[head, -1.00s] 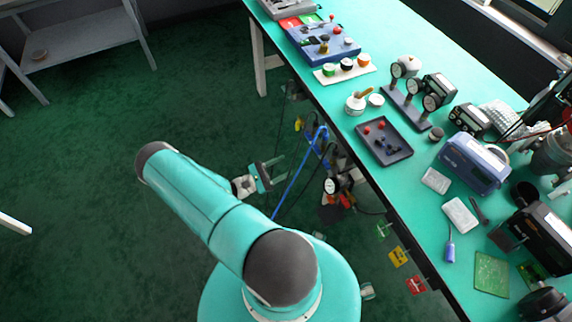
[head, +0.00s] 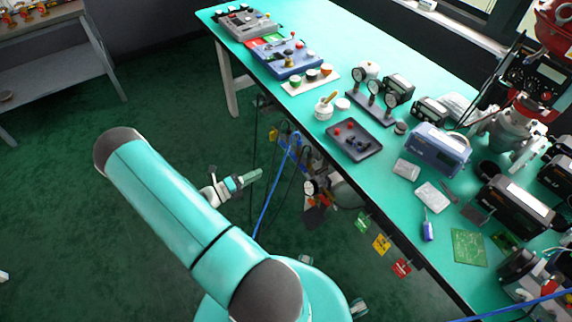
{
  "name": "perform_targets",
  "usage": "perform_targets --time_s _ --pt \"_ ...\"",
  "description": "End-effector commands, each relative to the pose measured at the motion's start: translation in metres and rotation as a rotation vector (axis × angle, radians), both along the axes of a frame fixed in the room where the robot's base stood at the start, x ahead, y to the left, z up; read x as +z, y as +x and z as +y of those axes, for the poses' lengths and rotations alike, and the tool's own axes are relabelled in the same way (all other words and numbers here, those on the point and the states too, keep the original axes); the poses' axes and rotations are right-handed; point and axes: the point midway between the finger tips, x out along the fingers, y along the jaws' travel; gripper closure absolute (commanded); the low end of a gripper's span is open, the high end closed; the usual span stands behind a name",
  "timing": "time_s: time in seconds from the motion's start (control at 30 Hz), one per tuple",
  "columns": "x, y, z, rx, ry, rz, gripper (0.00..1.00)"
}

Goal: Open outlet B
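I cannot tell which thing is outlet B; no lettering is readable. A blue block with small fittings and a red knob (head: 288,60) sits on the far part of the bench. A grey unit with small knobs (head: 244,23) stands behind it. Green (head: 362,223), yellow (head: 381,244) and red (head: 402,267) tags hang along the bench's near edge. My gripper (head: 255,177) is in the air over the floor, left of the bench, touching nothing I can see. Its fingers point right and show nearly edge-on, so the gap between them is unclear.
The green bench (head: 330,190) carries a dark tray (head: 354,141), gauges on a stand (head: 372,98) and a blue-grey instrument (head: 438,149). Blue and black hoses (head: 268,205) hang beside the bench near my gripper.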

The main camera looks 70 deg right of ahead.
Motion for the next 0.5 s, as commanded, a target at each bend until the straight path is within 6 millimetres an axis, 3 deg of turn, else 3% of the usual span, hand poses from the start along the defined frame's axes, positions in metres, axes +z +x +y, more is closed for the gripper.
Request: perform_targets --time_s 0.23,0.5 --pt "0.002 -0.004 -0.014 0.007 0.072 0.051 0.69" --pt "0.002 -0.034 -0.051 0.003 0.069 0.050 0.69"
